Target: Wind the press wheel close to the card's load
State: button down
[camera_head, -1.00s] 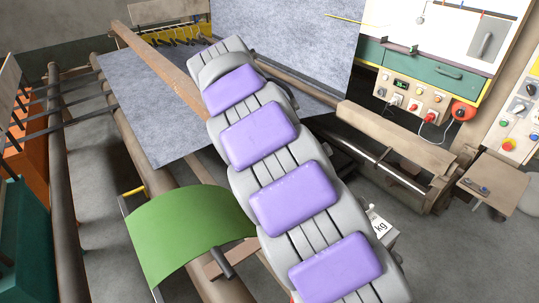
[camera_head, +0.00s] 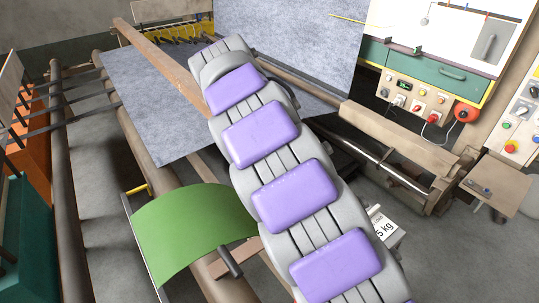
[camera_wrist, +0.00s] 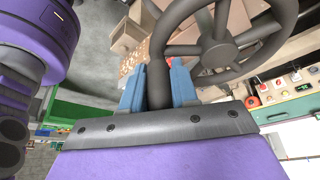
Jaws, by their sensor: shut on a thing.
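The press wheel (camera_wrist: 215,50) is dark grey and spoked, at the top of the wrist view. My gripper (camera_wrist: 157,80) has its two blue fingers on either side of the wheel's dark upright handle, closed on it. In the head view my purple-padded arm hides the gripper and most of the wheel; a dark curved piece (camera_head: 288,96) beside the arm may be its rim. A white card (camera_head: 383,226) shows "5 kg" beside the arm at lower right, its left part hidden. No load reading is legible.
A grey felt sheet (camera_head: 155,100) lies over the machine's rollers. A green curved guard (camera_head: 190,232) is at lower left. A control panel (camera_head: 410,97) with buttons and a small display is at upper right. A small wooden stand (camera_head: 500,180) is at far right.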

jog(key=shift+d, duration=0.1)
jog(key=c, duration=0.9)
grip_release()
jog(key=shift+w+d, duration=0.1)
jog(key=shift+a+r, duration=0.4)
jog(key=shift+r, duration=0.2)
jog(key=p+v, duration=1.5)
jog(key=v, duration=0.1)
jog(key=shift+d, duration=0.2)
